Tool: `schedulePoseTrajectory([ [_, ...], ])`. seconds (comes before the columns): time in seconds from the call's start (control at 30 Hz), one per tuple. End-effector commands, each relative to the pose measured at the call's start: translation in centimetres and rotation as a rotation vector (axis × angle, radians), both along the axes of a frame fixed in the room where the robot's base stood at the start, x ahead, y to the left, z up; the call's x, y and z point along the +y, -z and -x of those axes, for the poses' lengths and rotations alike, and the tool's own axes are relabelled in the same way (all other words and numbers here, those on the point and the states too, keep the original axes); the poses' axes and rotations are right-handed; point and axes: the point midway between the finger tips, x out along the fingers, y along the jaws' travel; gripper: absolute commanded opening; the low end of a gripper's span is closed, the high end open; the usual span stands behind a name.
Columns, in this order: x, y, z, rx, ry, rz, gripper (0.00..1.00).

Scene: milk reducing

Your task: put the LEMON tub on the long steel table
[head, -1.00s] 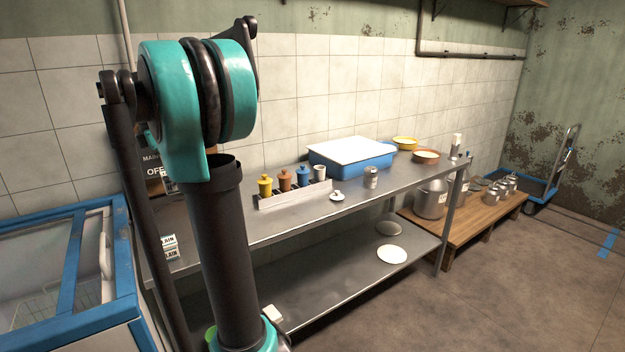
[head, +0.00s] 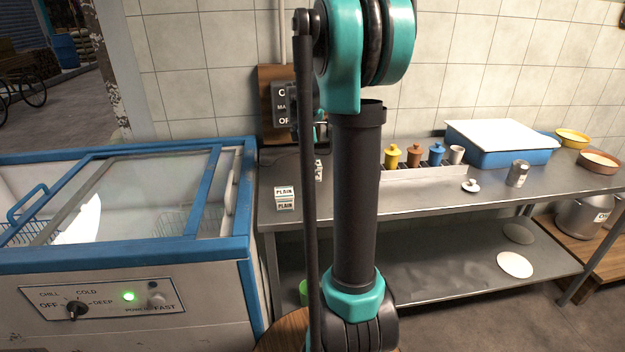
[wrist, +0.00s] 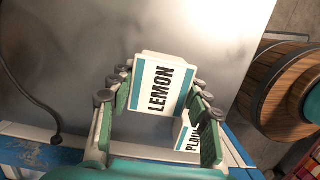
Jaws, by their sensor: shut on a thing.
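The LEMON tub (wrist: 160,92), white with a teal band and black lettering, is between the fingers of my gripper (wrist: 158,98) in the wrist view. The fingers are shut on its sides. In the head view a small part of what looks like this tub (head: 319,170) shows behind my arm; most of it is hidden. The long steel table (head: 410,205) runs to the right of the freezer. The tub is over its left end; I cannot tell whether it touches the top. A PLAIN tub (head: 285,195) stands close by, also in the wrist view (wrist: 188,135).
The blue-edged freezer (head: 120,255) adjoins the table's left end. A wooden barrel (wrist: 278,90) stands at the near side. A rack of coloured pots (head: 425,172), a metal can (head: 517,173) and a blue tray (head: 500,155) occupy the table farther right. Its front middle is mostly clear.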

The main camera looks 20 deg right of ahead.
Motion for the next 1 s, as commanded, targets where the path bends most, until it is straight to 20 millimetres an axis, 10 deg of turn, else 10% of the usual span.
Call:
schedulePoseTrajectory([
  [0.8,0.0,4.6,0.0,0.0,0.0,0.0,0.15],
  [0.83,0.0,4.6,0.0,0.0,0.0,0.0,0.5],
  [1.0,0.0,4.6,0.0,0.0,0.0,0.0,0.69],
])
